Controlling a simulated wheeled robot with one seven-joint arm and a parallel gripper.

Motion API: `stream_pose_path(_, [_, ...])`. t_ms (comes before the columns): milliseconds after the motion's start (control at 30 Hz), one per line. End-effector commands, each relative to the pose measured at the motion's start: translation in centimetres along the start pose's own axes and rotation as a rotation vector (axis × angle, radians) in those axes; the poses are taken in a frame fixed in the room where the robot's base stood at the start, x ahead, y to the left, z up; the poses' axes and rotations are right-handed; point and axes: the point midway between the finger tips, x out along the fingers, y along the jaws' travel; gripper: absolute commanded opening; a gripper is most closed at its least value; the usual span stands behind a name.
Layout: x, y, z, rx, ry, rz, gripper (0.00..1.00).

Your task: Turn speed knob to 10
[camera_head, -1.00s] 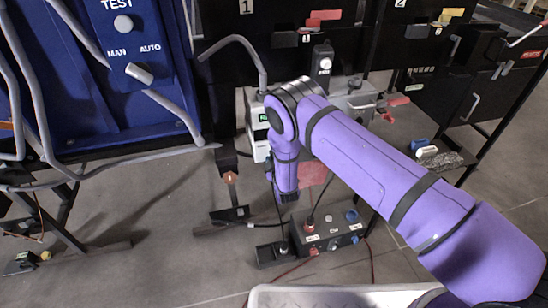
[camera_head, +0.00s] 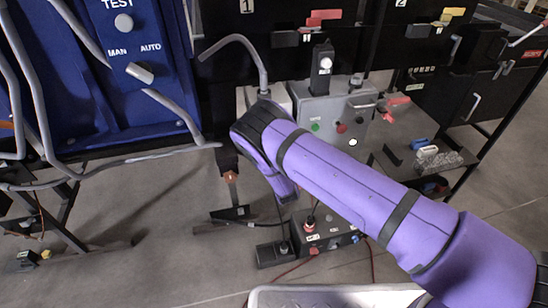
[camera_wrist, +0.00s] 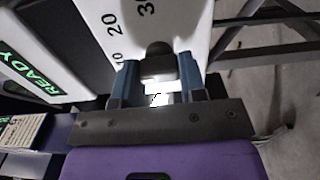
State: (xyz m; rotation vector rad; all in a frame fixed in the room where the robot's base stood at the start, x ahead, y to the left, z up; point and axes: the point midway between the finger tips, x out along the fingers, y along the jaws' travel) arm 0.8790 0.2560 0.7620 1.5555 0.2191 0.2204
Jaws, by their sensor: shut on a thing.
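In the wrist view, a dark speed knob (camera_wrist: 158,49) stands on a white dial face (camera_wrist: 190,18) with printed numbers. I can read 20, part of a number starting with 3, and a partly cut-off lower number ending in 0. The two blue fingers of my gripper (camera_wrist: 158,70) lie on either side of the knob, shut on it. The knob's pointer is not clear, so I cannot tell its setting. In the head view my purple arm hides the gripper and the knob.
A green READY display (camera_wrist: 32,68) is close on the left in the wrist view. In the head view, a grey box with coloured buttons (camera_head: 330,112) stands right of my wrist. A black control box (camera_head: 328,232) is on the floor below, and a curved grey conduit (camera_head: 240,42) hangs above.

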Motion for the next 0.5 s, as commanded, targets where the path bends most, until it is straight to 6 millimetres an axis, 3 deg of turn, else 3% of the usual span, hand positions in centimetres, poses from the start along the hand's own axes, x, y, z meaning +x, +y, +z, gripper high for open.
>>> stream_pose_path(467, [-0.11, -0.15, -0.01, -0.013, 0.0, -0.003, 0.15])
stream_pose_path(500, [-0.1, -0.15, -0.01, -0.013, 0.0, -0.003, 0.48])
